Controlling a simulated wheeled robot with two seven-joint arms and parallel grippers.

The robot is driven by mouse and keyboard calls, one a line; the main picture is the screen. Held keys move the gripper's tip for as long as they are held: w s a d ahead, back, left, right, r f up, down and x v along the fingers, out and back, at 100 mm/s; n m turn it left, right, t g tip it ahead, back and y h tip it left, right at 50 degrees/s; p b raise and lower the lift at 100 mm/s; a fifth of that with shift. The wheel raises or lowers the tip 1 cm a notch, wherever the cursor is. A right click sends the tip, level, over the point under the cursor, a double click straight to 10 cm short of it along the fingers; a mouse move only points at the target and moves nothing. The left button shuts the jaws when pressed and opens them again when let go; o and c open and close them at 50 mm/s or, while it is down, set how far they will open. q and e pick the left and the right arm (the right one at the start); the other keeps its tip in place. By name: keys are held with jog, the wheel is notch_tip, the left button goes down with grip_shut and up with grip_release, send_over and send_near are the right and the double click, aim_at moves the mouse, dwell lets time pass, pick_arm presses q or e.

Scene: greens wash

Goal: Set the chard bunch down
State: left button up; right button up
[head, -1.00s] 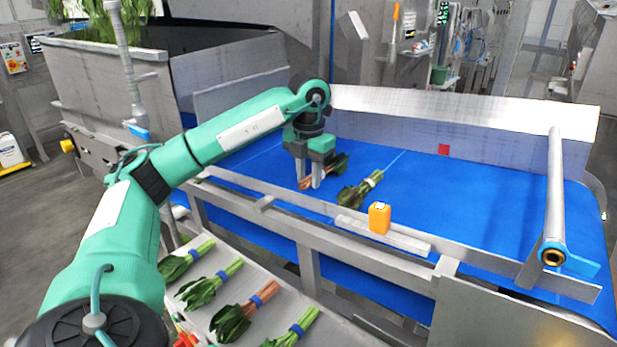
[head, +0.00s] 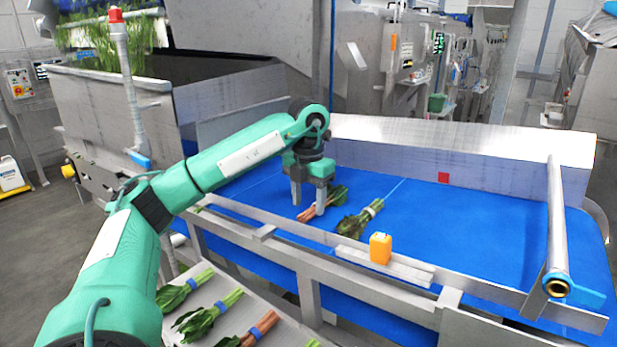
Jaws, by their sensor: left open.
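A chard bunch (head: 337,195) with pink-orange stems and dark green leaves lies on the blue belt (head: 480,235). My left gripper (head: 308,206) points down over it, open, with its fingers spread around the stems; part of the bunch is hidden behind a finger. A second chard bunch (head: 360,218) with pale green stems and a light band lies on the belt just to the right, apart from the gripper. My right gripper is out of view.
Several banded bunches lie on a pale tray (head: 253,292) at the front. A metal rail (head: 230,208) with an orange box (head: 380,248) runs along the belt's near edge. A metal wall (head: 500,160) backs the belt. The belt's right part is clear.

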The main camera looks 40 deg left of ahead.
pick_arm(q)
notch_tip(320, 180, up, 10)
jog(key=p, duration=0.2)
jog(key=shift+p, duration=0.3)
dwell(0.5)
